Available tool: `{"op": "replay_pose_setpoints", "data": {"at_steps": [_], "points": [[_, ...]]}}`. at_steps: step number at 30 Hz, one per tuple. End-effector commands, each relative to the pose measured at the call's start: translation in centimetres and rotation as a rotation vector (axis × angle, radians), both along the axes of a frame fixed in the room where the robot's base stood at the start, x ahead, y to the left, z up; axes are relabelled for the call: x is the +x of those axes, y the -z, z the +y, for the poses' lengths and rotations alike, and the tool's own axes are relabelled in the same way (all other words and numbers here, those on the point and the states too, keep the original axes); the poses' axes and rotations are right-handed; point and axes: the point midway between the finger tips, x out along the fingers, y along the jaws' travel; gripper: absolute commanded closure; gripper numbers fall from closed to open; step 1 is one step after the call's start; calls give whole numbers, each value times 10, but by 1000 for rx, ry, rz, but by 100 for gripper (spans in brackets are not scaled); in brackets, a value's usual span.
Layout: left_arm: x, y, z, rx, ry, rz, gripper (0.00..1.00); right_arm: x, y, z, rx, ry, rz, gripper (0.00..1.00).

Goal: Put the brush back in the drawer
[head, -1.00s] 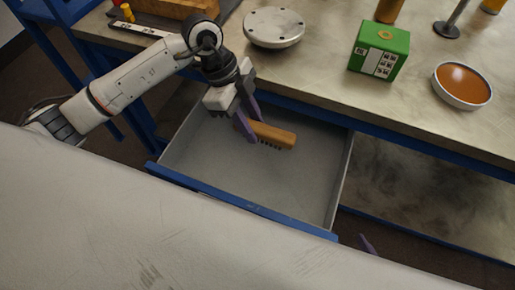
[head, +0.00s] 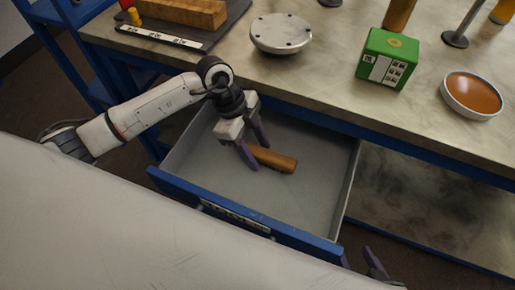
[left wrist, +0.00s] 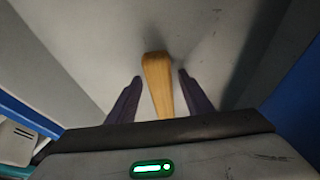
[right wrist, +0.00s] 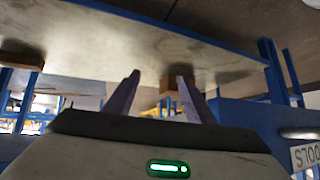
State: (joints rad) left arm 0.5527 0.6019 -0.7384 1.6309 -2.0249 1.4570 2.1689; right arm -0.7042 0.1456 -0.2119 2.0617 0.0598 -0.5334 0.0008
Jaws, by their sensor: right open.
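The brush (head: 275,159) has a brown wooden back and lies on the floor of the open grey drawer (head: 310,185). My left gripper (head: 258,157) reaches down into the drawer over the brush's left end. In the left wrist view the brush (left wrist: 158,83) lies between the two purple fingers, with a gap on each side, so the left gripper (left wrist: 159,86) is open. My right gripper (right wrist: 158,78) is open and empty; in the head view only its purple fingertips show, beyond the drawer's front right corner.
The drawer's blue front panel (head: 225,211) faces me. On the workbench (head: 320,75) above stand a round metal flange (head: 281,33), a green box (head: 387,60) and an orange-filled dish (head: 472,95). A wooden block (head: 180,10) lies on a dark mat at the back left.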

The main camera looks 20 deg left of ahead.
Motion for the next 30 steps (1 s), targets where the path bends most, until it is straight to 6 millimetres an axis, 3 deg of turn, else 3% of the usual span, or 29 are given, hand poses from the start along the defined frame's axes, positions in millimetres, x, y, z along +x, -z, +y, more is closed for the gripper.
{"op": "replay_pose_setpoints", "data": {"at_steps": [8,21,30], "points": [[1,-7,3,0,-1,-2,53,-1,1,-1,-2,0,5,50],[2,-86,35,0,-2,-4,53,-3,-10,-1,-6,0,9,50],[2,-111,45,0,0,0,53,-1,-14,1,-2,5,5,50]]}}
